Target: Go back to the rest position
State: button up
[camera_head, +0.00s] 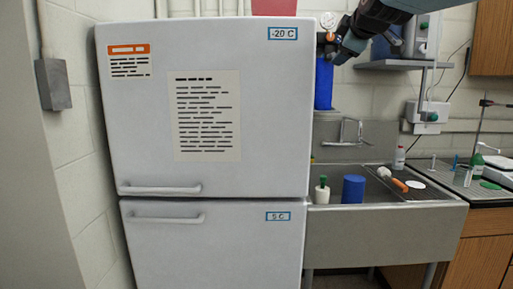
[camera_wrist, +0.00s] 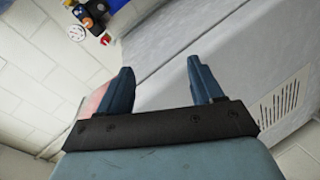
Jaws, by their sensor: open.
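My gripper (camera_wrist: 160,68) is open and empty in the wrist view, its two blue fingers spread apart. Behind the fingers are pale fridge surfaces and a block wall. In the head view my gripper (camera_head: 332,46) is at the top, close to the upper right corner of the white fridge (camera_head: 255,125). It appears in front of or beside a blue upright object (camera_head: 323,84); I cannot tell whether they touch. Both fridge doors look shut.
A steel sink (camera_head: 385,235) stands right of the fridge, with a blue cylinder (camera_head: 353,189) and a white bottle (camera_head: 398,158) at it. A grey wall shelf (camera_head: 400,65) is behind my arm. A wooden cabinet (camera_head: 491,38) hangs at the upper right.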

jog(key=s+f+m+g, duration=0.4)
jog(key=s+f+m, duration=0.3)
jog(key=s+f, duration=0.6)
jog(key=s+f+m+g, duration=0.5)
jog(key=s+f, duration=0.9)
jog(key=f, duration=0.7)
jog(key=shift+s+d+m+h, duration=0.15)
jog(key=shift+d+m+h, duration=0.2)
jog(key=shift+m, duration=0.55)
jog(key=shift+c, duration=0.3)
